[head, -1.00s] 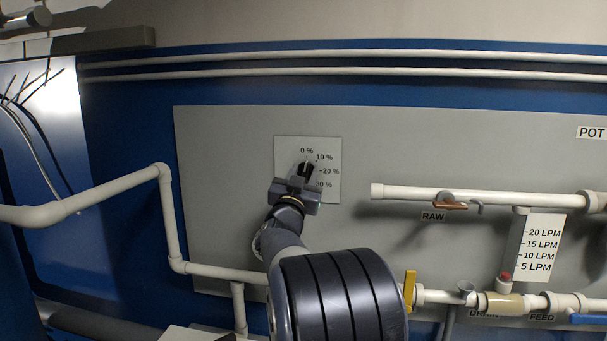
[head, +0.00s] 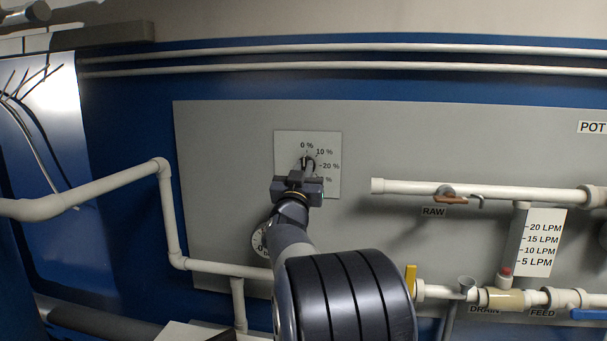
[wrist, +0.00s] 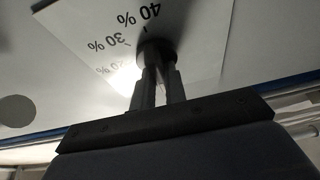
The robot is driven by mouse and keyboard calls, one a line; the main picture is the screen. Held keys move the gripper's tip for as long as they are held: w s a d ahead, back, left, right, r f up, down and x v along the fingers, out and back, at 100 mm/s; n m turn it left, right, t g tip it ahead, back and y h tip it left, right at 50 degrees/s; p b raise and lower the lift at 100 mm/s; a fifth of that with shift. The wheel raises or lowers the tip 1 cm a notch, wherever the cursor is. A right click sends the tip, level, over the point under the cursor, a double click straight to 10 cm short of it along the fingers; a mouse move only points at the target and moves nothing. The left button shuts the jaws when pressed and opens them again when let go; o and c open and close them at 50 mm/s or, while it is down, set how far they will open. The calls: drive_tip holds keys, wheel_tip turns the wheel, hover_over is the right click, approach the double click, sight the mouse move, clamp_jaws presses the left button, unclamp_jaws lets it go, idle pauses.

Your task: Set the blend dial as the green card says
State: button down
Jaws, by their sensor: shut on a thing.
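The blend dial is a black knob (head: 308,161) on a white plate (head: 288,147) with percent marks, on the grey wall panel. I cannot read where the knob's pointer stands. No green card shows in either view.
A white pipe with the RAW valve (head: 446,192) runs to the right of the dial. Lower right are a yellow handle (head: 410,279), a blue handle (head: 588,314) and an LPM scale (head: 541,242). A round gauge (head: 259,240) is partly behind my arm.

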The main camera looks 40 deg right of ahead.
drive_tip(key=c, duration=1.4)
unclamp_jaws()
drive_tip(key=shift+c, duration=0.2)
drive_tip(key=b+v, duration=0.3)
drive_tip(key=v, duration=0.7)
drive_tip(key=shift+s+a, duration=0.3)
drive_tip(key=p+x, duration=0.3)
drive_tip(key=x, duration=0.7)
drive_tip(key=shift+w+d, duration=0.2)
drive_tip(key=shift+w+d+r+p, duration=0.15)
drive_tip(key=shift+w+p, duration=0.1)
drive_tip(key=shift+p, duration=0.05)
drive_tip(key=shift+s+m+g, duration=0.1)
drive_tip(key=shift+m+g, duration=0.5)
drive_tip(key=shift+m, duration=0.6)
